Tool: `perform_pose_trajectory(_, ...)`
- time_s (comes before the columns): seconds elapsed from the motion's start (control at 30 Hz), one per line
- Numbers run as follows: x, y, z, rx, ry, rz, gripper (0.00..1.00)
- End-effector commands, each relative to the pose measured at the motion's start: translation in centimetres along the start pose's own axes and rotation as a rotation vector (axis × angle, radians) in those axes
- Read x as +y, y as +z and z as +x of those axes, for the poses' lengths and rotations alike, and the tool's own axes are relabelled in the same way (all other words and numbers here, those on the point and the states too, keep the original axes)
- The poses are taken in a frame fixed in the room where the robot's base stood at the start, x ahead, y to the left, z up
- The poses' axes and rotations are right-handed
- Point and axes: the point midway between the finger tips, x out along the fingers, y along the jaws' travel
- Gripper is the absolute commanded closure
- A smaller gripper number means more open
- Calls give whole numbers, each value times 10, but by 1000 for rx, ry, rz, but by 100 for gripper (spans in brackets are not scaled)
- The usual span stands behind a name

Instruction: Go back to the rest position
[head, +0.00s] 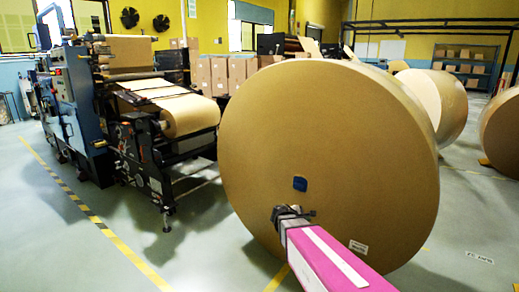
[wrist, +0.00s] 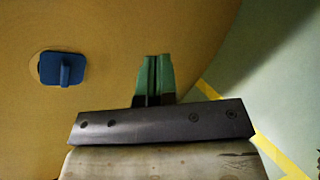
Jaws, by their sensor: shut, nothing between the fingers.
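A large kraft paper roll (head: 330,130) stands on its curved side, with its flat round end facing me. A blue plug (head: 300,184) sits at the middle of that face. In the wrist view the blue plug (wrist: 63,69) has a raised grip and a faint ring shows around its left edge. My gripper (head: 279,213) is in front of the roll's face, below and left of the plug in the head view. In the wrist view my gripper (wrist: 155,62) has its green fingers together and empty, right of the plug and apart from it. The gap to the face is unclear.
A printing machine (head: 150,120) stands at the left with a smaller paper roll (head: 190,116). More large rolls (head: 450,105) stand at the right. Stacked boxes (head: 220,75) are behind. Yellow floor lines (head: 130,255) cross open floor at the front left.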

Motion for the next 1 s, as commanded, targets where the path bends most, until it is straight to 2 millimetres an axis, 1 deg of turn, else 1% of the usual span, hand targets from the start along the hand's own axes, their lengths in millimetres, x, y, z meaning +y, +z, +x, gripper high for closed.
perform_pose_trajectory(0.03, -19, 10, -1, 29, -78, 106, 100)
perform_pose_trajectory(0.13, -51, 18, -4, 82, -239, 323, 100)
perform_pose_trajectory(0.2, -72, 21, -9, 111, -357, 471, 100)
perform_pose_trajectory(0.3, -100, 24, -21, 141, -532, 677, 100)
perform_pose_trajectory(0.43, -128, 26, -43, 164, -762, 927, 100)
perform_pose_trajectory(0.5, -138, 25, -55, 169, -878, 1040, 100)
perform_pose_trajectory(0.6, -146, 25, -71, 169, -1013, 1165, 100)
perform_pose_trajectory(0.7, -150, 24, -82, 168, -1105, 1242, 100)
perform_pose_trajectory(0.8, -152, 23, -87, 166, -1153, 1280, 100)
perform_pose_trajectory(1.0, -152, 23, -88, 165, -1159, 1285, 100)
